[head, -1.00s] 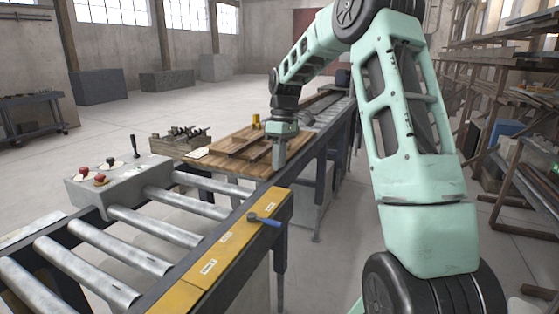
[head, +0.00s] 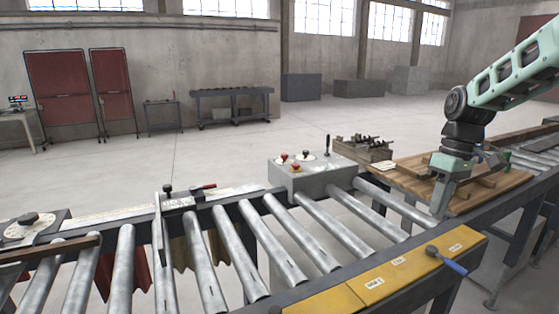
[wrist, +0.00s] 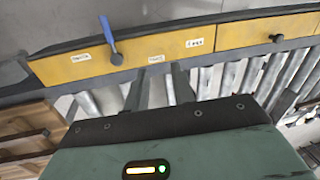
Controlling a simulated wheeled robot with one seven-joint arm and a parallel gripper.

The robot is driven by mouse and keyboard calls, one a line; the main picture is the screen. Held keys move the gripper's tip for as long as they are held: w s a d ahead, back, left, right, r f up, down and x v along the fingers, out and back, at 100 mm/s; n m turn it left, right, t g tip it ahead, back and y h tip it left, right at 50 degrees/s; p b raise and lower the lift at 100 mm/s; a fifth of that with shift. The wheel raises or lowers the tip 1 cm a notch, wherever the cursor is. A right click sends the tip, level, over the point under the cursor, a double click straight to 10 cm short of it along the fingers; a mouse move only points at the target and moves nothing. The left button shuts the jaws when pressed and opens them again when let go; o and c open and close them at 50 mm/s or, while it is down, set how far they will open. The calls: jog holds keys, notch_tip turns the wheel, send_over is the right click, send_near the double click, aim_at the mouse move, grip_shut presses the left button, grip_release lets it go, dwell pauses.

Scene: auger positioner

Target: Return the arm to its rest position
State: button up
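My arm's pale green lower links enter from the right edge of the head view. My gripper (head: 440,200) points down by the near edge of the wooden board (head: 405,182), beside the steel rollers. In the wrist view, its two dark fingers (wrist: 160,88) stand apart with a gap between them and nothing held. Beyond them is the yellow panel (wrist: 170,48) with a blue-handled lever (wrist: 108,38). The lever also shows in the head view (head: 447,260).
The roller conveyor (head: 285,240) runs across the front. A crate of metal parts (head: 362,148) is behind the board. A fence-like stop (head: 160,235) crosses the rollers at left.

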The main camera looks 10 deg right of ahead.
jog(key=s+a+n, duration=0.1)
jog(key=s+a, duration=0.4)
jog(key=a, duration=0.8)
jog(key=s+a+f, duration=0.1)
jog(key=s+a, duration=0.3)
jog(key=s, duration=0.3)
jog(key=s+a+f+n, duration=0.1)
jog(key=s+a+f, duration=0.1)
jog(key=s+a, duration=0.3)
jog(key=s+a+f+h, duration=0.1)
jog(key=s+a, duration=0.3)
jog(key=s, duration=0.6)
jog(key=shift+s+a+f+n+t, duration=0.25)
jog(key=shift+s+f+n+t, duration=0.05)
jog(key=shift+f+n+t, duration=0.15)
